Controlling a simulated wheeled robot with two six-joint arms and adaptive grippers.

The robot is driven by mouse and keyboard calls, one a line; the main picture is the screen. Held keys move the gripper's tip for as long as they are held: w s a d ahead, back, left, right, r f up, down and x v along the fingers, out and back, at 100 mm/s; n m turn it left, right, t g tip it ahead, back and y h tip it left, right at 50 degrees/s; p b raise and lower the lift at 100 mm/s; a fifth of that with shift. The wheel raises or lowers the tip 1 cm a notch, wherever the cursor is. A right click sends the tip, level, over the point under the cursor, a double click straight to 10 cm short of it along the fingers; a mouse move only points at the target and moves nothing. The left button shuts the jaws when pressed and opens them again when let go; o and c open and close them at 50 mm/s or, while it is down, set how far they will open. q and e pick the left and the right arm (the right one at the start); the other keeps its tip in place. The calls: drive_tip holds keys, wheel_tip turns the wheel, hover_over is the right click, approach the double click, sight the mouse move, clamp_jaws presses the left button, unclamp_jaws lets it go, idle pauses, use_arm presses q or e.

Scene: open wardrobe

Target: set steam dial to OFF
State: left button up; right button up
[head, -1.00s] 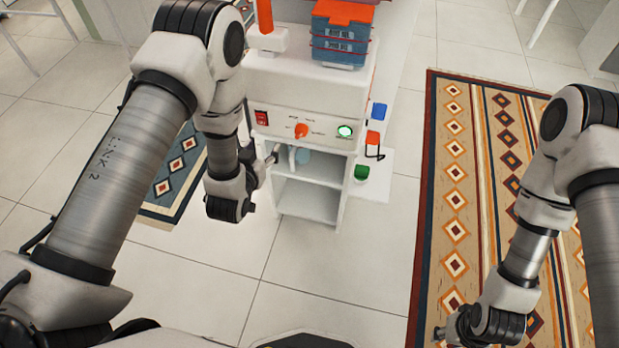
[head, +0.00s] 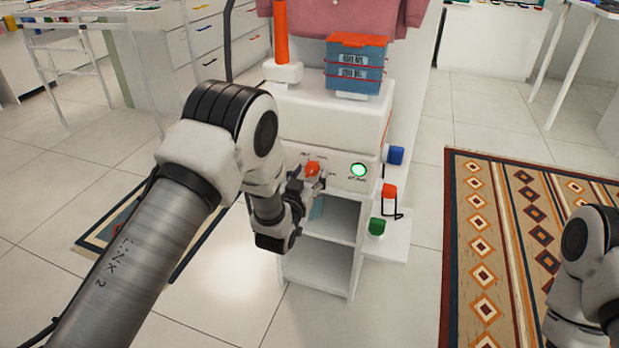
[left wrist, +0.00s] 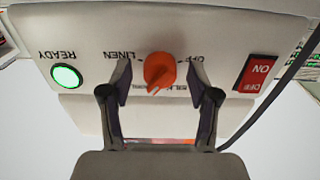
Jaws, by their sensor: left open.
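The orange steam dial (head: 312,168) sits on the white front panel of the station. In the left wrist view the dial (left wrist: 159,72) lies between LINEN on the left and OFF on the right, with the lettering upside down. Its ridge slants toward the picture's lower left; I cannot tell for sure which mark it selects. My left gripper (head: 308,184) is at the panel, open. In the wrist view its fingers (left wrist: 158,78) stand either side of the dial, with a gap on each side. My right gripper is out of view; only part of that arm shows.
A lit green READY lamp (head: 358,170) and a red ON/OFF switch (left wrist: 256,74) flank the dial. Blue (head: 395,155), red (head: 389,190) and green (head: 377,226) items are at the station's right side. Open shelves (head: 318,262) lie below.

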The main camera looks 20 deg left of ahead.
use_arm(q)
drive_tip(key=c, duration=1.2)
drive_tip(key=shift+o, duration=0.2)
